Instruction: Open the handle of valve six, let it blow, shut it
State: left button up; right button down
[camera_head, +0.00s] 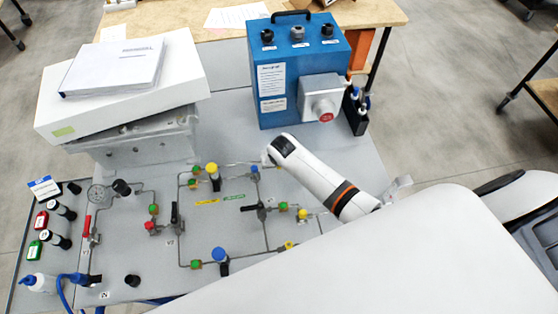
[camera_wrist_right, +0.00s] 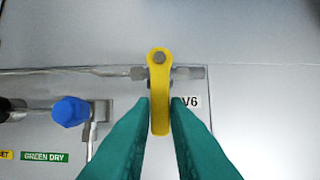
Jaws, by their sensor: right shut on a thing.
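Valve six has a yellow lever handle (camera_wrist_right: 160,112), seen in the right wrist view beside a "V6" label (camera_wrist_right: 191,101). The handle lies crosswise to its horizontal metal pipe (camera_wrist_right: 100,72), its free end toward me. My right gripper (camera_wrist_right: 160,104) has its two teal fingers on either side of the handle, shut on it. In the head view my right arm (camera_head: 318,178) reaches in from the right and hides valve six and the fingers. My left gripper is in neither view.
A blue knob (camera_wrist_right: 71,110) stands left of the handle, with a "GREEN DRY" label (camera_wrist_right: 44,157) below. A blue analyser box (camera_head: 300,75) stands behind my right arm. Other valves and tubing cover the grey panel (camera_head: 330,160) to the left. A white box (camera_head: 125,85) carries a manual (camera_head: 112,67).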

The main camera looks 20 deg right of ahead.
jog(key=shift+w+r, duration=0.1)
jog(key=c, duration=1.4)
grip_release()
jog(key=b+v, duration=0.2)
jog(key=v, duration=1)
jog(key=shift+s, duration=0.2)
